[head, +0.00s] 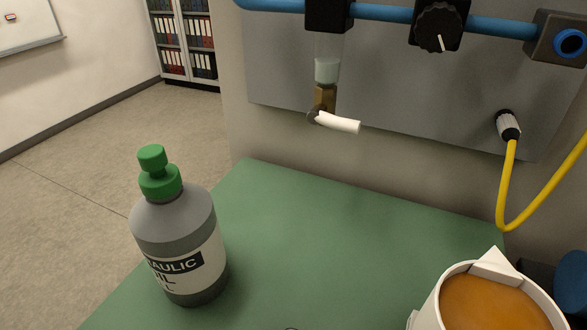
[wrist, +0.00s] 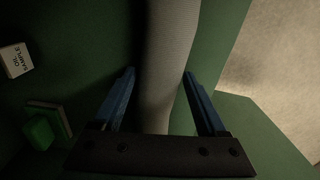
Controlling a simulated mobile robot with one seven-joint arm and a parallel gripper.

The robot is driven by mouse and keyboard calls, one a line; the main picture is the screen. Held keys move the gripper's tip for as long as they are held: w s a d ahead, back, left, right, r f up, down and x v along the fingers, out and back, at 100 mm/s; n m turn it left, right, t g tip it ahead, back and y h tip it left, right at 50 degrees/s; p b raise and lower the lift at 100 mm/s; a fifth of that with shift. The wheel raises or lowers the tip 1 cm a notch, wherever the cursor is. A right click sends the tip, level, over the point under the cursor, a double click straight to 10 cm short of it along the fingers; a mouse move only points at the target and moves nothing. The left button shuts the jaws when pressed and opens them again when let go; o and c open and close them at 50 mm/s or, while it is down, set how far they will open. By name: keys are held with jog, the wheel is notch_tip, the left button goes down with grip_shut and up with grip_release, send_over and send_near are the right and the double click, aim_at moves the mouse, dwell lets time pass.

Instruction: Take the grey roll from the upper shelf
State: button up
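In the wrist view, a long light-grey, finely ribbed roll (wrist: 168,50) runs from the top edge down between the two blue fingers of my gripper (wrist: 159,73). The fingers are open. A dark gap shows between the left finger and the roll; the right fingertip lies close to the roll's right edge, and I cannot tell whether it touches. The roll's lower end is hidden behind the gripper's dark body. The head view shows neither the roll nor my gripper.
Green surfaces surround the roll; a white sample box (wrist: 16,60) and a green block (wrist: 39,132) lie left. In the head view, a green-capped oil bottle (head: 180,225) and a white jug (head: 437,312) stand on a green top (head: 330,235), under a pipe with a white-handled tap (head: 338,122).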

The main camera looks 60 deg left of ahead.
grip_shut()
jog(key=shift+r, duration=0.2)
